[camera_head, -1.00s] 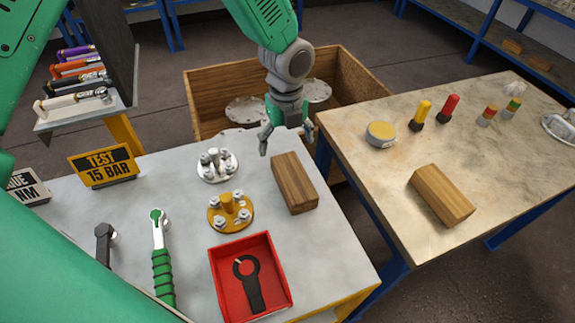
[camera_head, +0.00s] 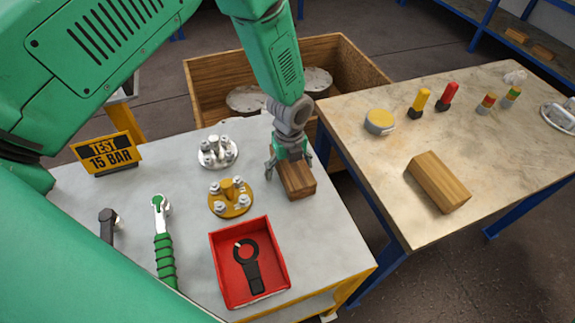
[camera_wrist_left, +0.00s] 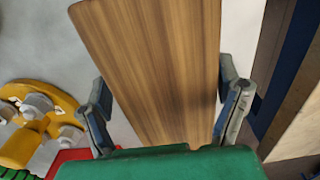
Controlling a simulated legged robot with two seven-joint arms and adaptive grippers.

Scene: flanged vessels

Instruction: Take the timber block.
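A brown striped timber block (camera_head: 299,187) lies on the grey table, right of the orange flange. My left gripper (camera_head: 291,168) is over it from above and hides its far part. In the left wrist view the block (camera_wrist_left: 160,70) runs between the two fingers of my left gripper (camera_wrist_left: 163,100), one along each long side. A thin gap shows at the left finger; I cannot tell whether the right finger touches. A second, lighter timber block (camera_head: 438,182) lies on the right-hand table, well apart from the gripper. My right gripper is not in view.
A silver flange (camera_head: 217,152) and an orange flange (camera_head: 230,197) stand left of the block. A red tray (camera_head: 218,278) with a black tool sits in front. A wooden crate (camera_head: 205,85) stands behind. A gap separates the tables.

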